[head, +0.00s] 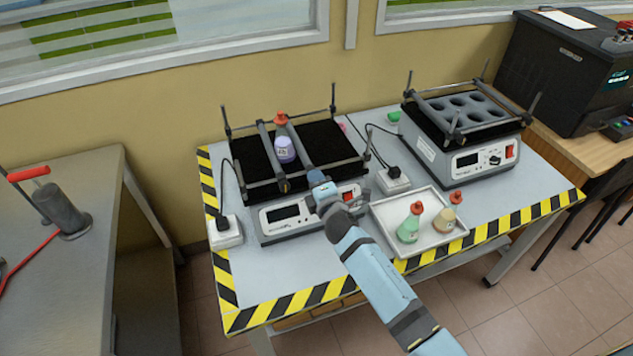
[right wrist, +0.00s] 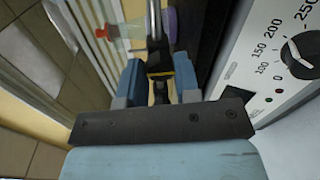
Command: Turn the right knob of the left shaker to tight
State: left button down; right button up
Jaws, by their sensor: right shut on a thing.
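The left shaker (head: 283,217) stands on the table's left half, with a black platform crossed by two grey bars. A flask with purple liquid (head: 285,150) and a red cap sits between the bars; its red cap also shows in the right wrist view (right wrist: 101,33). The left bar's knob (head: 285,187) is free. My right gripper (head: 318,180) is at the front end of the right bar and hides the right knob in the head view. In the right wrist view its fingers are shut on the dark right knob (right wrist: 159,72). My left gripper is out of view.
A white tray (head: 381,217) holds a green flask (head: 409,226) and a tan flask (head: 445,218), right of my arm. A second shaker (head: 440,160) stands at the right. White power sockets (head: 394,183) sit beside the shakers. The left shaker's dial (right wrist: 301,50) is close to the gripper.

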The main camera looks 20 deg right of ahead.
jog(key=shift+f, duration=0.1)
jog(key=o, duration=0.9)
jog(key=s, duration=0.4)
jog(key=s+r, duration=0.1)
jog(key=s, duration=0.4)
jog(key=s+b, duration=0.1)
jog(key=s, duration=0.4)
jog(key=shift+d+r, duration=0.15)
jog(key=shift+d, duration=0.1)
jog(key=shift+w, duration=0.1)
jog(key=s+f+m+g+y+p, duration=0.1)
jog(key=s+f+m+g+p, duration=0.1)
jog(key=s+m, duration=0.3)
jog(key=s+f+m+g+p, duration=0.2)
jog(key=s+m+p, duration=0.1)
jog(key=s+m, duration=0.3)
jog(key=s+f+m+g+y+p, duration=0.1)
jog(key=s+f+m+g+p, duration=0.1)
jog(key=s+m, duration=0.4)
jog(key=shift+s+f+y+p, duration=0.1)
jog(key=shift+s+y+p, duration=0.25)
jog(key=shift+s, duration=0.95)
